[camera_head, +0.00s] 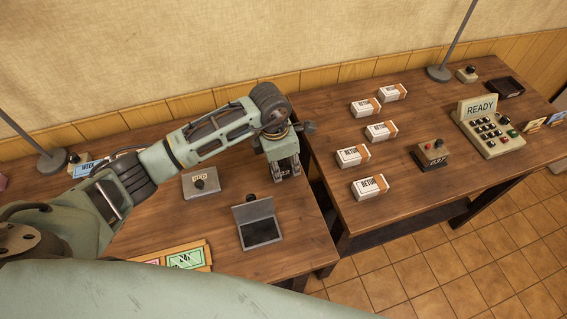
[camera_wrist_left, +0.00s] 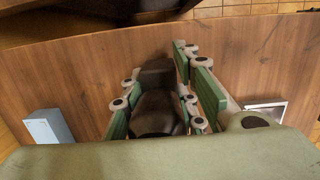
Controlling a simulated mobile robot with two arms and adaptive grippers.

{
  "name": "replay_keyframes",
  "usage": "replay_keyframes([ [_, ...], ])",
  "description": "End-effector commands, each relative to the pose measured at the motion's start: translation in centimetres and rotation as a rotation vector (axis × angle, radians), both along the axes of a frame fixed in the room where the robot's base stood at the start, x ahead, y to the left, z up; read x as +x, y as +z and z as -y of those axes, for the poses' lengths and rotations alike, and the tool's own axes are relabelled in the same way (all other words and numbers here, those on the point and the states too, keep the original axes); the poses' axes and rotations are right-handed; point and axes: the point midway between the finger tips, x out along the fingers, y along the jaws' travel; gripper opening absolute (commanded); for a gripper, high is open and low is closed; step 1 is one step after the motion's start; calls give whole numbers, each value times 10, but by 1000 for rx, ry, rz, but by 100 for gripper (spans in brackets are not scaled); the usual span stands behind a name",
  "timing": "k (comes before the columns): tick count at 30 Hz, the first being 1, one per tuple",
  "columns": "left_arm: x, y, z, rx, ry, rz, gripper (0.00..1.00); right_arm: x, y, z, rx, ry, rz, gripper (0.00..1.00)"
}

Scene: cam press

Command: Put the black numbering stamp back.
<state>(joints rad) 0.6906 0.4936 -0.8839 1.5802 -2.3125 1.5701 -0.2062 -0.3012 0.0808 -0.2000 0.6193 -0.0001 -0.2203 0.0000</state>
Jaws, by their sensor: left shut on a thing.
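My left gripper (camera_head: 283,172) is over the right end of the left table. It is shut on the black numbering stamp, which shows as a dark body (camera_wrist_left: 157,112) between the green finger pads in the left wrist view. In the head view only a dark, pale-marked bit of the stamp shows between the fingers. Whether its foot touches the table cannot be told. My right gripper is not in view.
An open ink pad (camera_head: 260,232) with a raised grey lid lies in front of the gripper. Green cards (camera_head: 186,259) lie at the table's front.

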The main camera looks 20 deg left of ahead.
Motion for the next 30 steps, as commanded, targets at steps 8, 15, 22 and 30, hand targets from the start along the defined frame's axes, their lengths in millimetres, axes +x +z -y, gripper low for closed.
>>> replay_keyframes([
  [8, 0, -1, 0, 0, 0, 0, 47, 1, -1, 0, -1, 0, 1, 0],
  [15, 0, 0, 0, 0, 0, 0, 47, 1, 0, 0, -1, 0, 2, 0],
  [22, 0, 16, -2, 0, 0, 6, 47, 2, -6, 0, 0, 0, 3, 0],
  [30, -5, 74, -8, 1, -1, 8, 47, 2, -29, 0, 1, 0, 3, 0],
])
